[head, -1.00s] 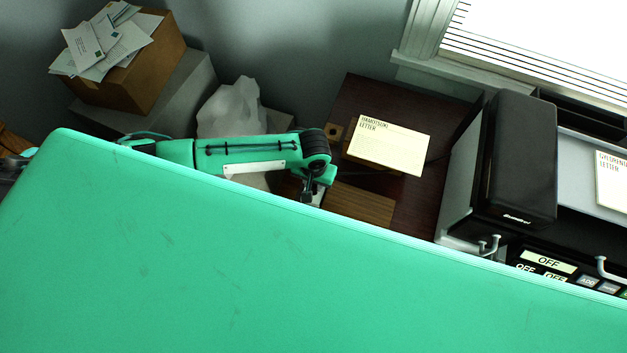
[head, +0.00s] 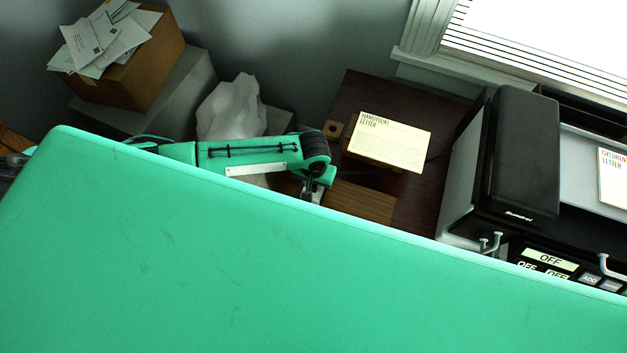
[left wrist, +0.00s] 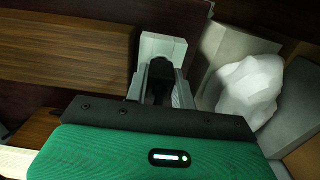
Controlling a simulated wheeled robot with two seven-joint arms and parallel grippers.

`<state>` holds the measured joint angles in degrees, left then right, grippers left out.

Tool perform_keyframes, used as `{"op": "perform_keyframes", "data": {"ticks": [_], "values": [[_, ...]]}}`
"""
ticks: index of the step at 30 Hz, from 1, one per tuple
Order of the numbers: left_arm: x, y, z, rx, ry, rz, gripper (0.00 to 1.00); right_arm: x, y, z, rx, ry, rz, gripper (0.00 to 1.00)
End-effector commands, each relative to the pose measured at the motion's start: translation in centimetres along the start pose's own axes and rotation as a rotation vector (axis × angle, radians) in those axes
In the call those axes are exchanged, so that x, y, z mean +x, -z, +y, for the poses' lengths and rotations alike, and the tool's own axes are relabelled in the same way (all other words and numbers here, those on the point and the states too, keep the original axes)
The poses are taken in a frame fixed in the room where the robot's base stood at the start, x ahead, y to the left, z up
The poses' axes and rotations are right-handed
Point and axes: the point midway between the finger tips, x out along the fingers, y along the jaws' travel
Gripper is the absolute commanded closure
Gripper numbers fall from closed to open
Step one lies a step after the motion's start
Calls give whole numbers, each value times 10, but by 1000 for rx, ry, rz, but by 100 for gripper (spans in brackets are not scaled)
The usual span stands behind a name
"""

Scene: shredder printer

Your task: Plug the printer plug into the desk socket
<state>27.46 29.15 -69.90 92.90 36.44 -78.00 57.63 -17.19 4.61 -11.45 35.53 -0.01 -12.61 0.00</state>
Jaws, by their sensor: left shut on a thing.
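A small brown square with a dark hole (head: 333,130) sits on the desk, perhaps the desk socket. The printer (head: 520,155) stands at the right. My right gripper is not in view.
A letter (head: 392,140) lies on a wooden block on the desk. A white crumpled lump (head: 232,108) stands left of the desk; it also shows in the left wrist view (left wrist: 248,90). A box of envelopes (head: 140,85) is at the back left.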

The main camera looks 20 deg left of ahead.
Motion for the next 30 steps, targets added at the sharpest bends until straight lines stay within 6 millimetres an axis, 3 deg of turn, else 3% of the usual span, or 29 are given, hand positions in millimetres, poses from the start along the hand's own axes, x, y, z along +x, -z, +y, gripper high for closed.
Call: {"op": "perform_keyframes", "data": {"ticks": [12, 13, 16, 17, 26, 30], "values": [[13, -1, 0, 0, -1, -1, 100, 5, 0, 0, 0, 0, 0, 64], [13, 0, 0, 0, -1, -1, 71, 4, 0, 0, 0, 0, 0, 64], [12, 0, 0, 0, -1, -1, 52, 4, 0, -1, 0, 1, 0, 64], [12, 0, 0, 0, -1, -1, 50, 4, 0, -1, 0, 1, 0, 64], [9, 0, 0, 0, -1, 0, 50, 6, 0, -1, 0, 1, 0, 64], [-5, 1, 1, 0, -3, 2, 50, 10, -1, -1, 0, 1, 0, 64]]}}
